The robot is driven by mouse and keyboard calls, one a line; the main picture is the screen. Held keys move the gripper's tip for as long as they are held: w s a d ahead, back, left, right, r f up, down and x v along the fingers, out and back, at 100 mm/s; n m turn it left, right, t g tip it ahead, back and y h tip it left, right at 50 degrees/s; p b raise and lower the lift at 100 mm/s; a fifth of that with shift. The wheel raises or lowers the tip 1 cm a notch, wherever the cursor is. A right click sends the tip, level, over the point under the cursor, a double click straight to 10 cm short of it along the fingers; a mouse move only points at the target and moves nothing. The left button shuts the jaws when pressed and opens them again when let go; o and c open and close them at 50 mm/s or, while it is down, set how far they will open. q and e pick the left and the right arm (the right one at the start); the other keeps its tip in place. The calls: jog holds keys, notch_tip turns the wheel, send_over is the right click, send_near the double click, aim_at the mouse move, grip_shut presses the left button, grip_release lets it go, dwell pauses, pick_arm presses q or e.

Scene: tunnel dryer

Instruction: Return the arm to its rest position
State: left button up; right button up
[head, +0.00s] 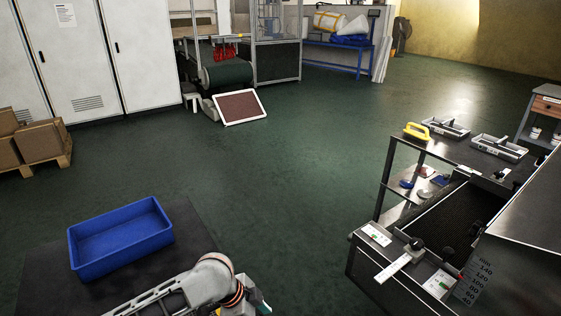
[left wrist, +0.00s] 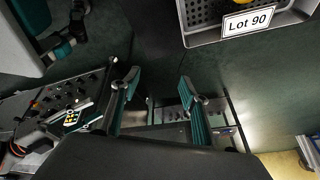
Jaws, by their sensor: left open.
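My left gripper (left wrist: 158,86) shows in the left wrist view with its two teal fingers spread apart. Nothing is between them; dark green floor and grey metal parts lie beyond. In the head view one of my arms (head: 205,282) is bent low at the bottom edge, just right of the blue bin. Its elbow-like joint shows, but its fingers are out of frame. My right gripper cannot be made out in either view.
An empty-looking blue bin (head: 120,252) rests on a dark surface at lower left. The dryer's dark belt (head: 450,222) and a bench with grey trays (head: 497,147) stand right. A crate labelled Lot 90 (left wrist: 249,22) hangs over the wrist view. The middle floor is clear.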

pick_arm(q)
jog(key=s+d+f+n+t+h, duration=0.2)
jog(key=s+d+n, duration=0.1)
jog(key=s+d, duration=0.1)
jog(key=s+a+f+n+t+y+p, duration=0.1)
jog(key=s+a+n, duration=0.4)
jog(key=a, duration=0.5)
jog(key=s+a+f+n+t+y+p, duration=0.1)
jog(key=s+a+n+t+y, duration=0.2)
jog(key=s+a+n+t, duration=0.2)
jog(key=s+a+t, duration=0.1)
jog(key=s+a, duration=0.2)
jog(key=a, duration=0.1)
jog(key=shift+s+a+f, duration=0.15)
jog(key=shift+a+f, duration=0.05)
jog(key=shift+a, duration=0.2)
pick_arm(e)
jog(key=shift+s+a+r+g, duration=0.3)
jog(key=shift+s+r, duration=0.1)
jog(key=shift+s, duration=0.2)
pick_arm(q)
jog(key=c, duration=0.5)
pick_arm(e)
jog(key=c, duration=0.4)
pick_arm(q)
jog(key=shift+d, duration=0.15)
pick_arm(e)
jog(key=shift+o, duration=0.2)
jog(key=shift+d, duration=0.1)
